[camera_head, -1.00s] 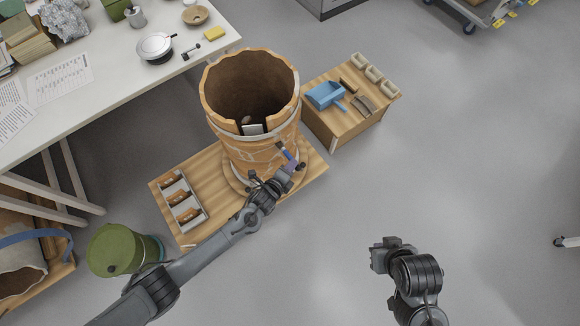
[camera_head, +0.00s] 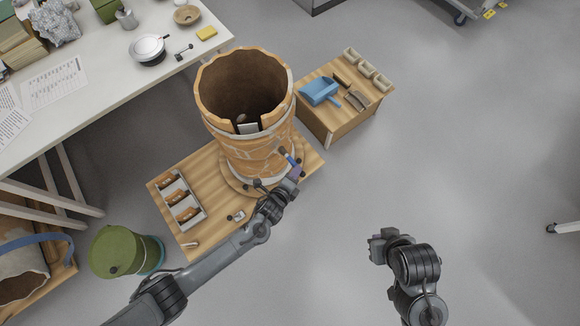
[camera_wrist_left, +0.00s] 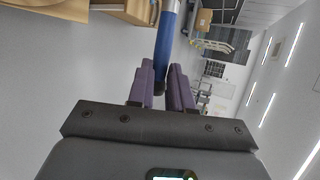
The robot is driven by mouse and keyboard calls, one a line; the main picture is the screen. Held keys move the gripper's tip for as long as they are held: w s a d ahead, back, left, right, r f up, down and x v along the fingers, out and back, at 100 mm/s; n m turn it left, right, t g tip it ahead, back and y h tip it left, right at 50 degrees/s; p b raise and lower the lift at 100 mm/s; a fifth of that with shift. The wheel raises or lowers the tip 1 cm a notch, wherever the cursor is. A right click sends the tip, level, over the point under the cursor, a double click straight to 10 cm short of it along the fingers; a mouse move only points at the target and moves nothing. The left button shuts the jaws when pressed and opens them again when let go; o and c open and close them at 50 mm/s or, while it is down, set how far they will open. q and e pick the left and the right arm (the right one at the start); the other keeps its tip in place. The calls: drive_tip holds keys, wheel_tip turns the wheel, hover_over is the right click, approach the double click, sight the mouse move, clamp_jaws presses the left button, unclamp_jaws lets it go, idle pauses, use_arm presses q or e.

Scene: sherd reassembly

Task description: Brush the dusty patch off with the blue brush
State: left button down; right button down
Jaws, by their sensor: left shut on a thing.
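A large orange-brown vessel (camera_head: 222,142) with a broken rim and pale seams stands upright on a round base on a wooden board (camera_head: 208,220). My left gripper (camera_head: 294,171) is at the vessel's lower right side. It is shut on the blue brush (camera_head: 288,156), whose blue handle (camera_wrist_left: 166,35) rises between the purple fingers in the left wrist view. The bristles cannot be made out, nor whether they touch the wall. Pale smudges show on the vessel's front, but I cannot tell which is the dusty patch. My right gripper (camera_head: 379,247) hangs over the floor, its jaws unclear.
A wooden stand (camera_head: 335,128) at the right of the vessel holds a blue dustpan (camera_head: 319,92), a brush and small trays. A sherd rack (camera_head: 182,203) lies on the board's left. A green bin (camera_head: 118,252) stands at lower left.

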use_arm(q)
drive_tip(key=shift+s+d, duration=0.35)
drive_tip(key=shift+s, duration=0.1)
drive_tip(key=shift+s+d+p, duration=0.35)
drive_tip(key=shift+s+d, duration=0.65)
drive_tip(key=shift+s, duration=0.1)
drive_tip(key=shift+f, duration=0.1)
